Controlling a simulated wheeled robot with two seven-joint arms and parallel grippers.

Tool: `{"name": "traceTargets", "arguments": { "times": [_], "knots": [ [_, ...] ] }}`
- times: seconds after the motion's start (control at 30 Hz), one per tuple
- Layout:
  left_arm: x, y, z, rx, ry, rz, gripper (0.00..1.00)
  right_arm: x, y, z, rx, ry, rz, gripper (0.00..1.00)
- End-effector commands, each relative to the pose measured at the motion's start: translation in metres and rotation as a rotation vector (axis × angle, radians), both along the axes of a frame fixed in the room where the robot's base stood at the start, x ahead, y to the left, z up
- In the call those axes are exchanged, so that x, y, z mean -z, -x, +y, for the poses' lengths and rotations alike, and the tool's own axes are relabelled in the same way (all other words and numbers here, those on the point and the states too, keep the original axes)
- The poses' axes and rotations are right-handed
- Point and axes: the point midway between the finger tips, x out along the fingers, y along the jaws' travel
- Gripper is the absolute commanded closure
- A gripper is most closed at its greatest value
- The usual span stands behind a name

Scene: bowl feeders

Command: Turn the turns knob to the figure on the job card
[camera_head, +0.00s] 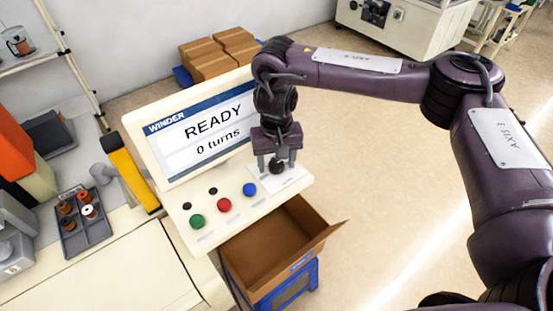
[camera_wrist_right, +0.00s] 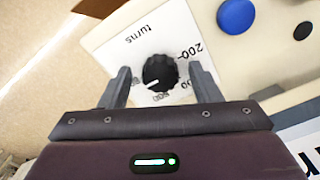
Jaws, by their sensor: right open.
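The turns knob (camera_wrist_right: 160,71) is a round black dial on a white plate in the right wrist view. Its white mark points to the lower left of that picture. The word "turns" and the figure 200 show on the plate; other figures are partly hidden or too small to read. The knob also shows at the right end of the winder panel (camera_head: 276,167) in the head view. My right gripper (camera_head: 277,160) is open above the knob, one finger on each side; I cannot tell whether they touch it. I make out no job card. My left gripper is out of view.
The winder screen (camera_head: 210,130) reads "READY" and "0 turns". Green (camera_head: 197,221), red (camera_head: 224,205) and blue (camera_head: 249,189) buttons sit left of the knob. An open cardboard box (camera_head: 264,262) stands below the panel. A tray of spools (camera_head: 75,238) is at left.

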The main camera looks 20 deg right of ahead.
Motion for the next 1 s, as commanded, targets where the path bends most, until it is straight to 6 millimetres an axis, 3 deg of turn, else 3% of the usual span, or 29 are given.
{"name": "traceTargets", "arguments": {
  "times": [0.1, 0.43, 0.73, 1.0],
  "knots": [
    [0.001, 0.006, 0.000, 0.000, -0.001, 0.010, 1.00, 0.000, 0.000, 0.000, 0.000, 0.000, 0.000, 0.43],
    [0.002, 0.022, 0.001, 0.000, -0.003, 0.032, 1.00, 0.000, 0.000, 0.000, 0.000, 0.000, 0.000, 0.86],
    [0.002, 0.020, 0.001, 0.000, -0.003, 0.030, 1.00, 0.000, 0.000, 0.000, -0.032, 0.000, -0.001, 0.87],
    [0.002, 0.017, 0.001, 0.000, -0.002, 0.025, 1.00, 0.000, 0.000, 0.000, -0.185, 0.000, -0.001, 0.87]
  ]
}}
